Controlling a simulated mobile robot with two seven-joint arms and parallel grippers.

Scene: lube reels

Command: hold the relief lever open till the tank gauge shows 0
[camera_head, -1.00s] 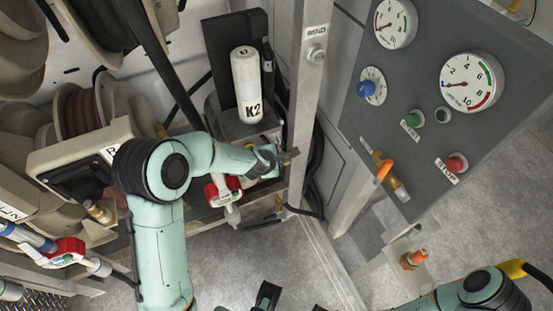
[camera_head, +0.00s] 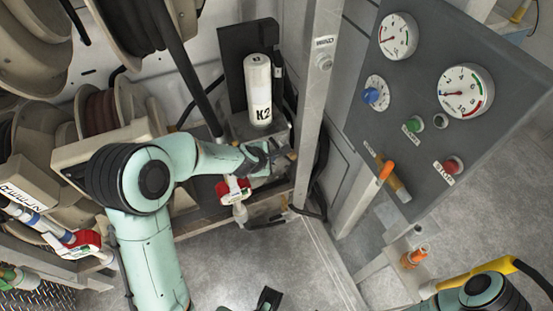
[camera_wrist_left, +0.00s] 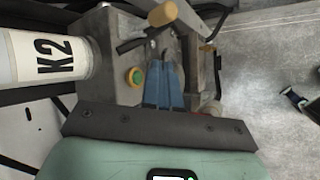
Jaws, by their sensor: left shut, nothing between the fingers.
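My left gripper (camera_head: 268,158) is at the grey pump block (camera_head: 240,128) below the white K2 cylinder (camera_head: 258,90). In the left wrist view its blue fingers (camera_wrist_left: 164,72) are together, with nothing between them. A dark lever with a tan knob (camera_wrist_left: 162,13) lies just past the fingertips; I cannot tell whether they touch. No label shows that it is the relief lever. The panel has a large gauge (camera_head: 465,90) and a smaller one (camera_head: 398,35); their needles point leftward, too small to read exactly. A dark finger-like part (camera_head: 268,299) at the bottom edge seems to be my right gripper, mostly cut off.
A metal post (camera_head: 318,90) stands between pump and panel. Hose reels (camera_head: 100,105) fill the left.

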